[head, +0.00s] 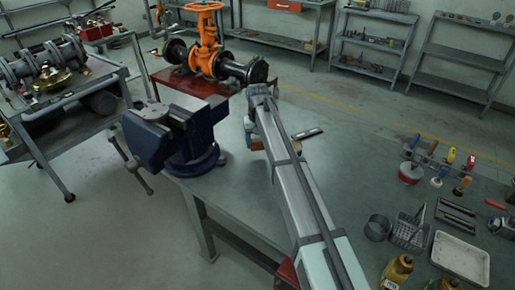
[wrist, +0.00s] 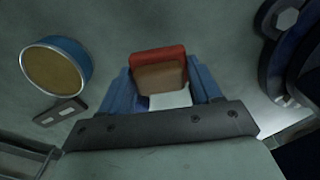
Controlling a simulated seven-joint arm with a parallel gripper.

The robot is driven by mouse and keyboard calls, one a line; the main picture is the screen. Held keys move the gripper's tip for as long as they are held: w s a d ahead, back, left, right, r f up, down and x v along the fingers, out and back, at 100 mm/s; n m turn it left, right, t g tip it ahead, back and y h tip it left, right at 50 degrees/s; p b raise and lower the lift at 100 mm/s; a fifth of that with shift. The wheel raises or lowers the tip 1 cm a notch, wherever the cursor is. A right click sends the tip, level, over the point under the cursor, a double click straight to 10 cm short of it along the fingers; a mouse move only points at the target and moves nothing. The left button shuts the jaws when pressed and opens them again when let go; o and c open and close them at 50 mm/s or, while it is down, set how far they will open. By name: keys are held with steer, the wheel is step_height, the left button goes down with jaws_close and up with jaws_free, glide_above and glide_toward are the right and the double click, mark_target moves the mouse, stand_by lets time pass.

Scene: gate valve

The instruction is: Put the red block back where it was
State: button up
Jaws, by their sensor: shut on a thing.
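The red block (wrist: 158,53) sits between the two blue fingers of my gripper (wrist: 160,80) in the wrist view. Its upper side is red and the face toward the camera is brown. My gripper is shut on it, with a finger at each side. A pale patch shows below the block between the fingers. In the head view my arm hides most of the gripper, and only a small reddish part shows beside the arm, over the bench. I cannot tell whether the block touches the bench top.
A blue round tin (wrist: 55,65) and a flat dark piece (wrist: 60,112) lie at left in the wrist view. A blue vise (head: 170,138) stands left of my arm, with the orange gate valve (head: 207,45) behind. Tools, a white tray (head: 460,257) and yellow bottles (head: 397,270) crowd the right.

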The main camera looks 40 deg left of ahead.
mark_target(258, 147)
steer(key=shift+f, duration=1.7)
steer(key=shift+f, duration=0.1)
steer(key=o, duration=1)
step_height(258, 147, up, 12)
steer(key=shift+r, duration=0.1)
